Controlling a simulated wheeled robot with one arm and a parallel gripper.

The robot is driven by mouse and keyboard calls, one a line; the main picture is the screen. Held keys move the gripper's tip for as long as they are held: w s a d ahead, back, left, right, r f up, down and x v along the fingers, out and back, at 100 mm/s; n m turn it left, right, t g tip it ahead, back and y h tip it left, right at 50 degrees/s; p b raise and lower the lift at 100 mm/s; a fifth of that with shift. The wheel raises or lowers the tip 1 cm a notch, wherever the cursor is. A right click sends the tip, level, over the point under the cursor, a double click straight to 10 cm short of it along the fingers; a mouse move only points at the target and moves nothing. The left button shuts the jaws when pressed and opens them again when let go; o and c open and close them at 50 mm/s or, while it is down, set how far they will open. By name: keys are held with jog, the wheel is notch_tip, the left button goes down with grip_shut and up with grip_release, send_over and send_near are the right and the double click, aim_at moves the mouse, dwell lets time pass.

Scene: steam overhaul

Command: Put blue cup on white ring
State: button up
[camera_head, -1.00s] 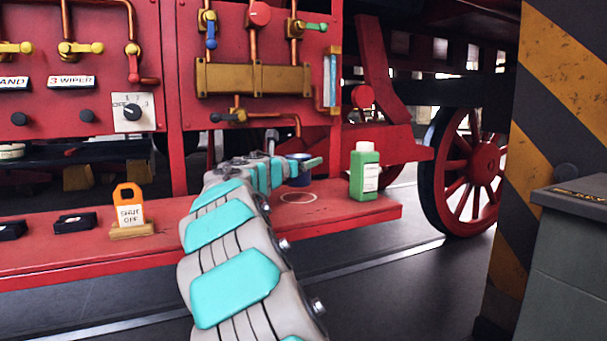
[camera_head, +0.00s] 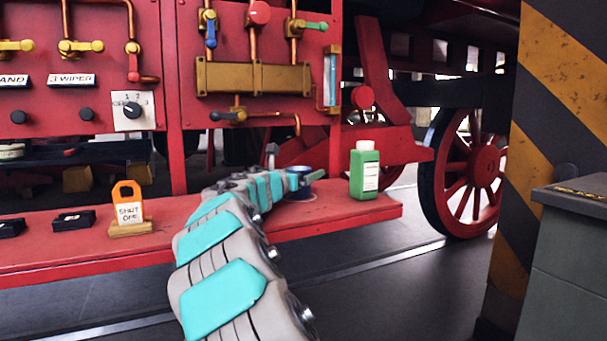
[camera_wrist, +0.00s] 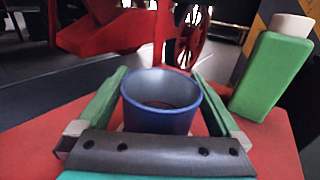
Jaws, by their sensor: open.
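The blue cup (camera_head: 301,193) stands upright on the red running board, in front of my arm's end. It also shows in the wrist view (camera_wrist: 160,118), mouth up, between the two green fingers of my gripper (camera_wrist: 160,78). My gripper is open, with one finger on each side of the cup; I cannot tell whether either touches it. In the head view my gripper (camera_head: 302,176) partly covers the cup's top. The white ring (camera_head: 299,203) shows only as a pale edge under the cup, which hides most of it.
A green bottle (camera_head: 364,172) with a white cap stands just right of the cup, near the board's end. An orange shut-off sign (camera_head: 128,207) stands on the red board (camera_head: 345,212) to the left. Pipes and valves hang above.

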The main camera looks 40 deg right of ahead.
jog(key=shift+r, duration=0.1)
jog(key=shift+a+r, duration=0.1)
jog(key=shift+a, duration=0.05)
jog(key=v, duration=1.1)
jog(key=shift+s+a, duration=0.2)
jog(key=shift+a, duration=0.15)
dwell(0.7)
